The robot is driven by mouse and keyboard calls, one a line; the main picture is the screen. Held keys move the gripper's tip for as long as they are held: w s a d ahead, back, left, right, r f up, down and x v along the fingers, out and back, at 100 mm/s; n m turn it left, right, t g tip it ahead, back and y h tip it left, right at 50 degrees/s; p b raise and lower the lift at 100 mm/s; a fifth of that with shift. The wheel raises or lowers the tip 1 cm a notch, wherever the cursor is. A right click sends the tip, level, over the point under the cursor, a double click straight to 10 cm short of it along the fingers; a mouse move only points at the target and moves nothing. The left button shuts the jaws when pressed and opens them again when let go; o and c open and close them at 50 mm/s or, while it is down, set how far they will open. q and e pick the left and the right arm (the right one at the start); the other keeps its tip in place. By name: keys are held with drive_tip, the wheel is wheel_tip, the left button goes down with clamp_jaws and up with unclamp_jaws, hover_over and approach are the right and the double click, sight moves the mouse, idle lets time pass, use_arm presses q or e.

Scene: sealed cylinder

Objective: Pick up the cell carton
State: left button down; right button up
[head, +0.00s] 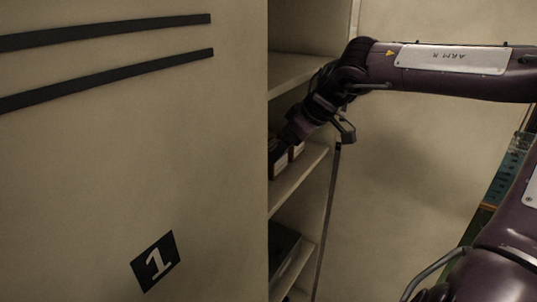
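My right arm reaches from the right into an open shelf unit. My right gripper (284,143) is at the middle shelf, partly cut off by the edge of the big beige panel. Its fingertips are hidden, so I cannot see whether it is open or shut. A small brown and white box (279,164), possibly the cell carton, stands on this shelf just below the gripper. I cannot tell whether they touch. My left gripper is not in view.
A beige panel (130,150) with two dark stripes and a "1" label (155,262) fills the left half and hides the shelf interior. A dark object (284,243) lies on the lower shelf. Teal items (508,165) show at the far right.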

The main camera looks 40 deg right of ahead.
sight(275, 171)
drive_tip(key=p+x, duration=0.2)
drive_tip(key=shift+w+a+f+p, duration=0.15)
drive_tip(key=shift+w+a+p, duration=0.05)
drive_tip(key=shift+p, duration=0.1)
drive_tip(key=x, duration=0.3)
drive_tip(key=shift+w+p, duration=0.1)
drive_tip(key=shift+p, duration=0.25)
drive_tip(key=shift+c, duration=1.8)
drive_tip(key=c, duration=0.5)
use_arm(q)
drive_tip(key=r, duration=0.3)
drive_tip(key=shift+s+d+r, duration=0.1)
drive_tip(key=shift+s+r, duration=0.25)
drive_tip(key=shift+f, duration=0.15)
